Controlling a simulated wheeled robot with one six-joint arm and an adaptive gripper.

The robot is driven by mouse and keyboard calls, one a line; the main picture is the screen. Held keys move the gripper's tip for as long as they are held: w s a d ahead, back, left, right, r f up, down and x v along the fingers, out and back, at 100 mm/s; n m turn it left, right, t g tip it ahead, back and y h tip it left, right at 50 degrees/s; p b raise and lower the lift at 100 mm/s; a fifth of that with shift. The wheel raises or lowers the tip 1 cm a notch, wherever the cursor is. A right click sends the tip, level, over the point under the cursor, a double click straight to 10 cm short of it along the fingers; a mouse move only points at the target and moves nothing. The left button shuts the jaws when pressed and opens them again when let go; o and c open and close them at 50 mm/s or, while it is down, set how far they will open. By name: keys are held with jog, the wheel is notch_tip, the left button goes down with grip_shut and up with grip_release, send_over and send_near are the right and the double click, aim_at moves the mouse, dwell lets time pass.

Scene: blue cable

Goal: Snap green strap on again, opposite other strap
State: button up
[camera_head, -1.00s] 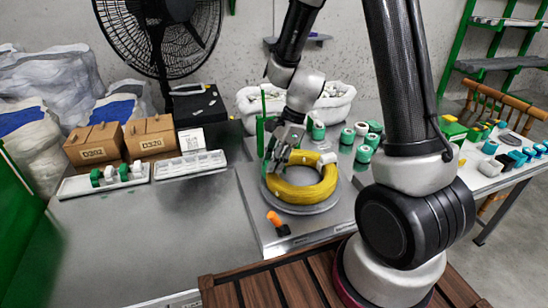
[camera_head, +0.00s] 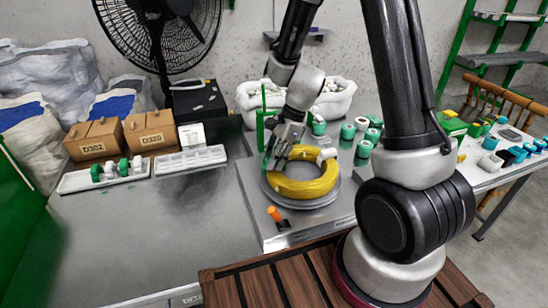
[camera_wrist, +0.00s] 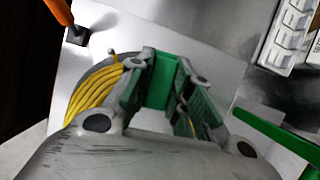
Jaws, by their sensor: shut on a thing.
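A yellow cable coil (camera_head: 305,188) lies on a round grey plate (camera_head: 312,203); it also shows at the left in the wrist view (camera_wrist: 92,90). A white strap (camera_head: 327,155) sits on the coil's far right side. My gripper (camera_head: 274,160) is at the coil's far left side, pointing down. In the wrist view my gripper (camera_wrist: 165,95) is shut on a green strap (camera_wrist: 160,80) between its fingers, close to the coil. My fingers hide much of the strap, so I cannot tell whether it wraps the cable.
An orange-handled tool (camera_head: 275,215) stands front left of the plate. Green and white spools (camera_head: 364,149) stand to the right.

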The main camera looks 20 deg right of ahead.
jog(key=shift+f, duration=0.5)
jog(key=shift+f, duration=0.1)
jog(key=shift+r, duration=0.2)
jog(key=shift+r, duration=0.45)
jog(key=shift+r, duration=0.25)
dwell(1.2)
jog(key=shift+f, duration=0.8)
dwell(0.4)
jog(key=shift+r, duration=0.55)
jog(key=shift+r, duration=0.4)
